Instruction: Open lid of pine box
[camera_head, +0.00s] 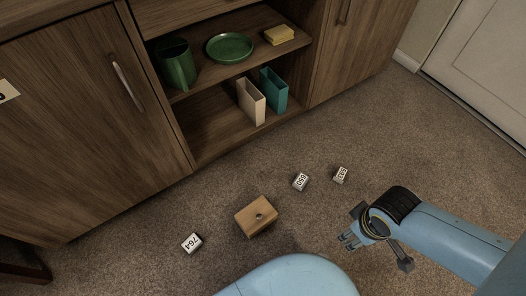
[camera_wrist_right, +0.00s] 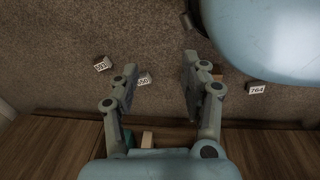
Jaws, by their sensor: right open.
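The pine box (camera_head: 254,222) sits on the carpet in the lower middle of the head view. Its lid (camera_head: 247,214) is shut and has a small round grey knob (camera_head: 260,217) on top. My right gripper (camera_head: 347,241) is to the right of the box, clear of it, with its fingers pointing left. In the right wrist view my right gripper (camera_wrist_right: 158,65) has its two fingers wide apart with nothing between them. A small brown patch beside the right-hand finger there may be the box, mostly hidden. My left gripper is not in view.
Small numbered white blocks lie on the carpet: one marked 764 (camera_head: 191,243) left of the box, two (camera_head: 300,181) (camera_head: 340,174) beyond it to the right. A wooden cabinet (camera_head: 90,120) with open shelves holding green dishes stands behind.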

